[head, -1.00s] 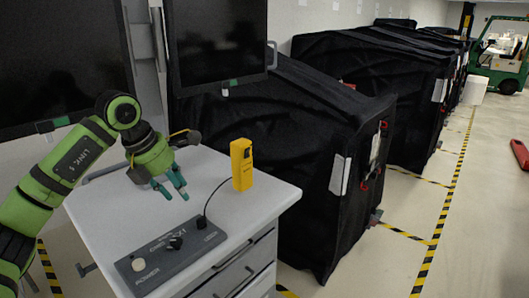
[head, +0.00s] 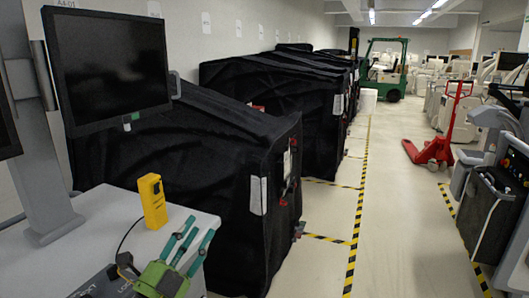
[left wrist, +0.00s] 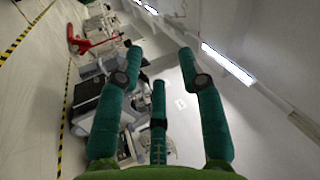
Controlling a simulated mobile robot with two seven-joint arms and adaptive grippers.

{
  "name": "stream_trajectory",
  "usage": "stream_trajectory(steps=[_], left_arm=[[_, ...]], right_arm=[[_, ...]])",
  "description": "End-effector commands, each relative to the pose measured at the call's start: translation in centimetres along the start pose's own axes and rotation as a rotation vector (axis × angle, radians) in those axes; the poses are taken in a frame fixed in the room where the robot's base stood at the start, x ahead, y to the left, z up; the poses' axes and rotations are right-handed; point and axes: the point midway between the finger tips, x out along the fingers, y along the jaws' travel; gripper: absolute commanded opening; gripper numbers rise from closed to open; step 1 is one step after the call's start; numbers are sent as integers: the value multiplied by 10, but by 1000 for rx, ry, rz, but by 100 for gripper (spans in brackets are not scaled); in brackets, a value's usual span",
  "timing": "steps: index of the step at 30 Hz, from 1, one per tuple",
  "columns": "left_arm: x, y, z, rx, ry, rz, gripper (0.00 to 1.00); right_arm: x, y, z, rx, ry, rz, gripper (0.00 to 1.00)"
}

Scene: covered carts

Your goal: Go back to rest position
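My left gripper (head: 186,243) shows at the bottom of the head view, near the front right part of the white table (head: 105,212). Its teal fingers are spread and point up and away. The left wrist view shows the same open gripper (left wrist: 160,68) with nothing between its fingers. That view faces the aisle and ceiling lights at a tilt. A yellow handheld device (head: 153,201) stands upright on the table behind the gripper, apart from it. A dark control box (head: 98,285) is partly hidden at the bottom edge. My right gripper is not in view.
Black covered carts (head: 180,165) line the wall. A monitor (head: 108,68) stands over the table. A red pallet jack (head: 435,150) and a green forklift (head: 390,70) are farther off. A grey machine (head: 500,200) is at the right. The marked aisle (head: 335,212) between is clear.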

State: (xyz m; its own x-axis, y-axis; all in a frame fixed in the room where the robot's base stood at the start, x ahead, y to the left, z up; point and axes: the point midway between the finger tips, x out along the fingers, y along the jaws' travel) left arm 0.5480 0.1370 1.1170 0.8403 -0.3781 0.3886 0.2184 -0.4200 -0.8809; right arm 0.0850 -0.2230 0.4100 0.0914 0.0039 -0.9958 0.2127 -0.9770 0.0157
Motion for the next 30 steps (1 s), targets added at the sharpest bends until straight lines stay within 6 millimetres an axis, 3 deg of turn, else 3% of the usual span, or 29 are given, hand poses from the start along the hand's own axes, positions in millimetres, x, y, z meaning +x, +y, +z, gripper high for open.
stream_trajectory(steps=[4, 6, 9, 12, 18, 27, 30], left_arm=[[-67, 57, 58, -350, -447, 104, 39], [-108, 88, 75, -481, -640, 175, 39], [-171, 130, 82, -640, -888, 293, 39], [-228, 161, 75, -760, -1087, 408, 39], [-310, 194, 46, -904, -1347, 591, 39], [-396, 211, -6, -1038, -1610, 824, 39], [-398, 237, 6, -1027, -1611, 826, 39]], right_arm=[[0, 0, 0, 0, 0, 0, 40], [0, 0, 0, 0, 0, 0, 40], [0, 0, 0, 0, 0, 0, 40], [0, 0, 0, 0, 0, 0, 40], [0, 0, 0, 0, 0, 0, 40], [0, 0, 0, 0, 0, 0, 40], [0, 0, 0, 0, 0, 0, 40]])
